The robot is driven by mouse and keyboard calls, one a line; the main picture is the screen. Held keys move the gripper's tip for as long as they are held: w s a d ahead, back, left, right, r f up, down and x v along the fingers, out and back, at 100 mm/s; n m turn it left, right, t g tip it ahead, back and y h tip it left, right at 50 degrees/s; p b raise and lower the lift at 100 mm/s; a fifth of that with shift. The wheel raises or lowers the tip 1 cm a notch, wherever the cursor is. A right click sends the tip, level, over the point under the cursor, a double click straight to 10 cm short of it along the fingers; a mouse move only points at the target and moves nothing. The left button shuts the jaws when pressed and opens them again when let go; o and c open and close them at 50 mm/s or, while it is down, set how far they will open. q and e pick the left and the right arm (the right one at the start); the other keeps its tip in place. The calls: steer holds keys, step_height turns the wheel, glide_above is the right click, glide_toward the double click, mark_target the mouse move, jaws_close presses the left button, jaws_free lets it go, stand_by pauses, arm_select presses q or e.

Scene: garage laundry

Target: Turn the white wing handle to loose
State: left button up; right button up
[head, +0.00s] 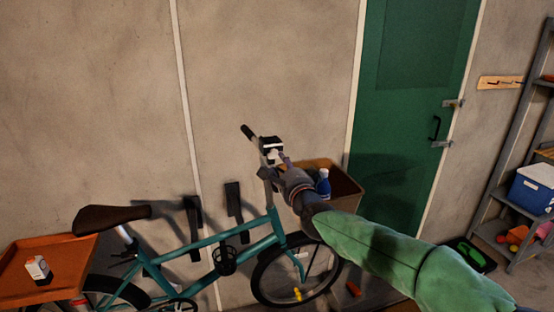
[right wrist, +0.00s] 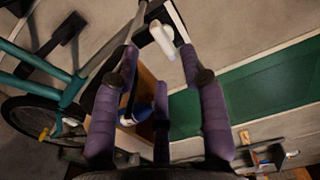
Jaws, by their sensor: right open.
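The white wing handle (right wrist: 163,40) sits on a dark block at the end of a grey post, by the bicycle's handlebar. In the head view, a white part (head: 272,146) shows there, small and partly covered by my gripper. My right gripper (right wrist: 159,52) is open. In the head view, my right gripper (head: 277,158) is just below the dark block. My left gripper is not in view.
The teal bicycle (head: 180,257) stands along the concrete wall, with an orange tray (head: 40,268) holding a small box at its rear. A brown box (head: 343,187) with a blue bottle (head: 323,184) is behind my right arm. A green door (head: 405,110) and shelving (head: 513,130) are at right.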

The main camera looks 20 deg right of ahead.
mark_target(275, 154)
steer(key=shift+w, duration=2.7)
steer(key=shift+a, duration=0.1)
jaws_close()
